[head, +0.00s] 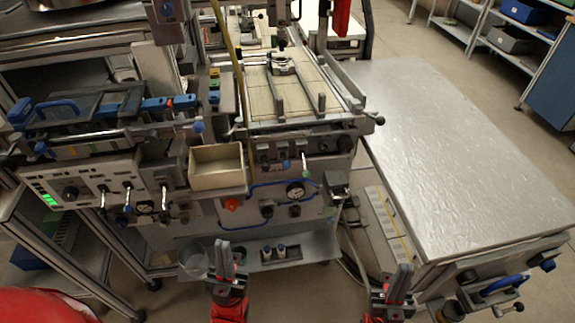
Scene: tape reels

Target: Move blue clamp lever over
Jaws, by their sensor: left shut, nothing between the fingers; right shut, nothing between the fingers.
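Several blue parts could be the clamp lever, and I cannot tell which one it is. A curved blue handle (57,105) lies on the left machine's top. A blue-knobbed lever (197,128) stands at that machine's right end. Another blue handle (504,284) is on the front of the right-hand table. My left gripper (223,260) is shut and empty, pointing up in front of the lower shelf. My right gripper (399,284) is shut and empty, left of the right table's front corner. Both are apart from these blue parts.
An open beige box (218,167) sits on the machine front, beside small levers and a gauge (295,190). A clear cup (195,262) stands on the lower shelf (318,247). The metal tabletop (455,150) at right is bare. A yellow hose hangs near the centre.

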